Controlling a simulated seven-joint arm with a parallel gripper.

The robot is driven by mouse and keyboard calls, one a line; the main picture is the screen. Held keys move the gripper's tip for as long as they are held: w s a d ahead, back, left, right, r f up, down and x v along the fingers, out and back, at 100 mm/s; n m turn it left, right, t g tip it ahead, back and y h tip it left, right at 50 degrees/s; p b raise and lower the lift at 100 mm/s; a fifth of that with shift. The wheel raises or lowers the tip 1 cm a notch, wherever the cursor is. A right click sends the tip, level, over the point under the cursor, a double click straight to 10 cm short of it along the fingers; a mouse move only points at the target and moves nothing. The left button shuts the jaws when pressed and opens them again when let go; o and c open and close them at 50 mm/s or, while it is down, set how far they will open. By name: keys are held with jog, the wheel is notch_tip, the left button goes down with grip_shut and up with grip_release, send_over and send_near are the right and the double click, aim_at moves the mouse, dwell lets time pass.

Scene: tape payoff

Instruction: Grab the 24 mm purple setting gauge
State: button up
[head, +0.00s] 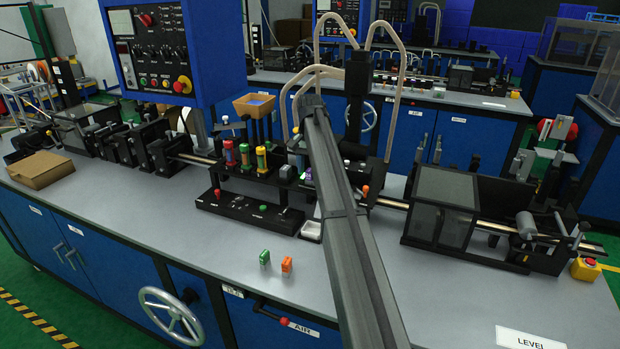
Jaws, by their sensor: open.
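A small purple patch (308,174) shows in the head view at the left edge of my arm, among the parts at the middle of the machine. It may be the purple setting gauge, but it is too small and too covered to be sure, and no size marking is legible. A green gauge-like piece (264,257) and an orange one (286,265) stand upright side by side on the bench top, left of my arm. My arm crosses the middle of the picture from the bottom edge. I cannot make out my gripper's fingertips.
A black control block (249,208) sits behind the green and orange pieces. Red, green and yellow cylinders stand on a shelf above it. A small white tray (311,231) lies beside my arm. A cardboard box (41,170) is at left. The front bench top is mostly clear.

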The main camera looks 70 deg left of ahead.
jog(key=shift+c, duration=0.5)
grip_shut()
jog(key=shift+r, duration=0.15)
